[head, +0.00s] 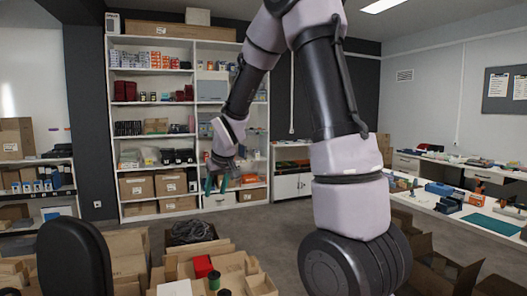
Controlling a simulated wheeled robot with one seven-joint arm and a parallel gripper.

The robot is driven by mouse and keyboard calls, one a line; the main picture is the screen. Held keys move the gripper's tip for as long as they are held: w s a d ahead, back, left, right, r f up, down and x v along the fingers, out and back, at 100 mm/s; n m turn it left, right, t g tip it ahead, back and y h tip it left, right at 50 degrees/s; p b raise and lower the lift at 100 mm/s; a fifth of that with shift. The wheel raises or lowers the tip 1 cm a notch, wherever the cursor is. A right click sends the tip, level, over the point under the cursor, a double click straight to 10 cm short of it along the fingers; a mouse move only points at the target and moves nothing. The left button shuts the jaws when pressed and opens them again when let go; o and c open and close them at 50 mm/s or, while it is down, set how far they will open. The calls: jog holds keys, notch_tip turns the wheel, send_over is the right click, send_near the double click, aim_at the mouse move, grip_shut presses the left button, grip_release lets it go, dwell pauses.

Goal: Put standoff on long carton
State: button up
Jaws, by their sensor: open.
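My gripper (215,184), with teal fingers, hangs in mid-air left of the centre in the head view. Its jaws are open and nothing shows between them. Below it are several open brown cartons (233,263); I cannot tell which of them, if any, is the long carton. A red block (203,266), a green-topped cylinder (214,277) and a dark cylinder (224,292) sit among these cartons, apart from my gripper. I cannot make out which small item is the standoff.
A white shelf unit (107,130) full of goods stands behind. A black chair back (72,262) is at lower left. More open cartons (440,272) lie at lower right. A white workbench (440,206) with tools runs along the right. Grey floor is clear between.

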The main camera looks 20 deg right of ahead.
jog(key=s+d+r+m, duration=0.2)
jog(key=s+r, duration=0.5)
jog(key=s+d+r+m, duration=0.1)
jog(key=s+d+r, duration=0.2)
jog(key=s+r, duration=0.3)
jog(key=s+r+m+t+y, duration=0.1)
jog(key=s+r+m, duration=0.1)
jog(key=s, duration=1.1)
jog(key=shift+s+d+r+m, duration=0.25)
jog(key=shift+r+m, duration=0.15)
jog(key=shift+r, duration=0.5)
